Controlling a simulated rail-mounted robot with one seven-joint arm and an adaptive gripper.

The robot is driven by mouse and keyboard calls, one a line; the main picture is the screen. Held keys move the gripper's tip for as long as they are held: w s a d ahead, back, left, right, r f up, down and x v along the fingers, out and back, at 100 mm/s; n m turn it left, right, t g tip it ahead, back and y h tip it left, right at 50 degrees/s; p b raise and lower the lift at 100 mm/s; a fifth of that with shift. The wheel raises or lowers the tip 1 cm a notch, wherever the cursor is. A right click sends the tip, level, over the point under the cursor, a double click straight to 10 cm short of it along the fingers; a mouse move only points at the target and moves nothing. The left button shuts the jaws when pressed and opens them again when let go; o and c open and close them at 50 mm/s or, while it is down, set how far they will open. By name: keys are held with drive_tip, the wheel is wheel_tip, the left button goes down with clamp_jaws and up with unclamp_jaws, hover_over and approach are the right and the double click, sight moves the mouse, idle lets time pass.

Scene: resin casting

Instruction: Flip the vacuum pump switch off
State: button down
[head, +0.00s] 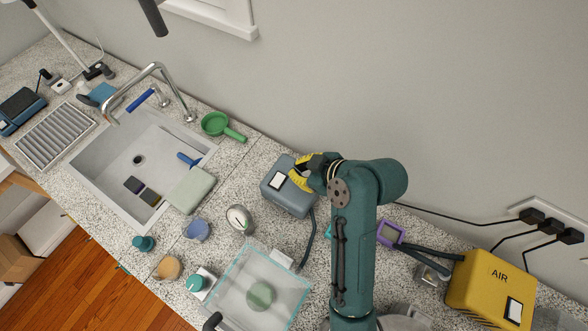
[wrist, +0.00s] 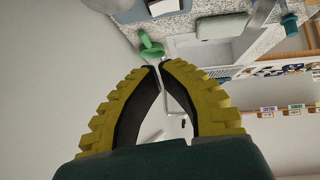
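The vacuum pump appears to be the blue-grey box (head: 290,201) on the counter near the wall, with a pale switch plate (head: 279,181) on its top. In the wrist view, the box (wrist: 130,13) is cut off by the top edge, and its switch plate (wrist: 163,7) shows there. The switch's position is too small to tell. My gripper (head: 294,176), with yellow-ribbed fingers, is over or beside the box, close to the plate; contact cannot be told. In the wrist view, my gripper's fingertips (wrist: 157,66) meet with nothing between them.
A clear chamber (head: 285,278) stands in front, with a dark hose near the box. A yellow AIR unit (head: 480,287) with its own switch is at right. A green scoop (head: 217,124) lies behind the sink (head: 100,148). A metal cup (head: 238,218) stands left of the hose.

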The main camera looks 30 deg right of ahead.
hover_over(283, 179)
wheel_tip(283, 179, down, 6)
drive_tip(key=shift+r, duration=0.25)
drive_tip(key=f, duration=0.4)
drive_tip(key=shift+w+d+f+b, duration=0.2)
drive_tip(key=shift+w+b, duration=0.15)
